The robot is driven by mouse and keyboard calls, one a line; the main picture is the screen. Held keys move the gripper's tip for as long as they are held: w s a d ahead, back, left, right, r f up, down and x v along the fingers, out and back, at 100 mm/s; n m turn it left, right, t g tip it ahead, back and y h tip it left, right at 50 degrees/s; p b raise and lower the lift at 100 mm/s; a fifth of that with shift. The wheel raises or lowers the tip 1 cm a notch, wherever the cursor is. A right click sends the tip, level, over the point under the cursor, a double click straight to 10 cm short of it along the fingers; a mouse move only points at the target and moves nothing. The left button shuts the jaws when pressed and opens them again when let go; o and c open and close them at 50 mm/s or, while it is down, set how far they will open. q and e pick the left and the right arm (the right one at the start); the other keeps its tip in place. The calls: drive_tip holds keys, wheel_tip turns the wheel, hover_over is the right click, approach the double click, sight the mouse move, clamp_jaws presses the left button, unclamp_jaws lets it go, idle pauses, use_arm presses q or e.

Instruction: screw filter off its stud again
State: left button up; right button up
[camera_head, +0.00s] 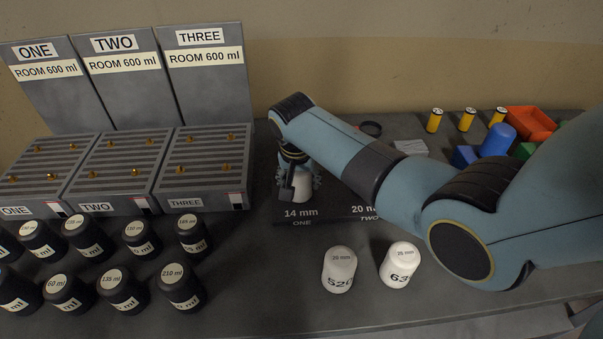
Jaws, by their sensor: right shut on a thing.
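My right arm comes in from the right, and its gripper (297,190) points down at the dark plate marked "14 mm ONE" (300,217). The gripper is shut on a white filter (301,184) that stands over that position. The stud under it is hidden, so I cannot tell how far the thread engages. The plate's second position, marked "20 m... TWO", is partly covered by my arm. Two more white filters stand upright in front, one numbered 520 (339,270) and one beginning with 63 (400,265). My left gripper is not in view.
Several black drums with ml labels (180,287) stand at the left front. Behind them are three grey racks, ONE, TWO and THREE (205,165). Small yellow cylinders (466,119), an orange bin (530,122) and a blue cylinder (498,140) are at the back right.

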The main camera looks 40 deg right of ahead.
drive_tip(key=shift+n, duration=0.9)
drive_tip(key=n+y, duration=0.1)
drive_tip(key=n, duration=0.2)
drive_tip(key=shift+a+t, duration=0.15)
drive_tip(key=shift+t, duration=0.15)
drive_tip(key=n, duration=0.2)
drive_tip(key=shift+w+a+n+y, duration=0.1)
drive_tip(key=shift+a+n+y, duration=0.05)
drive_tip(key=shift+n+y, duration=0.2)
drive_tip(key=shift+n, duration=0.35)
drive_tip(key=n+y, duration=0.1)
drive_tip(key=n, duration=0.1)
drive_tip(key=shift+a+n, duration=0.1)
drive_tip(key=shift+n, duration=0.2)
drive_tip(key=n, duration=0.1)
drive_tip(key=n+y, duration=0.1)
drive_tip(key=n, duration=0.1)
drive_tip(key=shift+a+n, duration=0.2)
drive_tip(key=shift+n, duration=0.1)
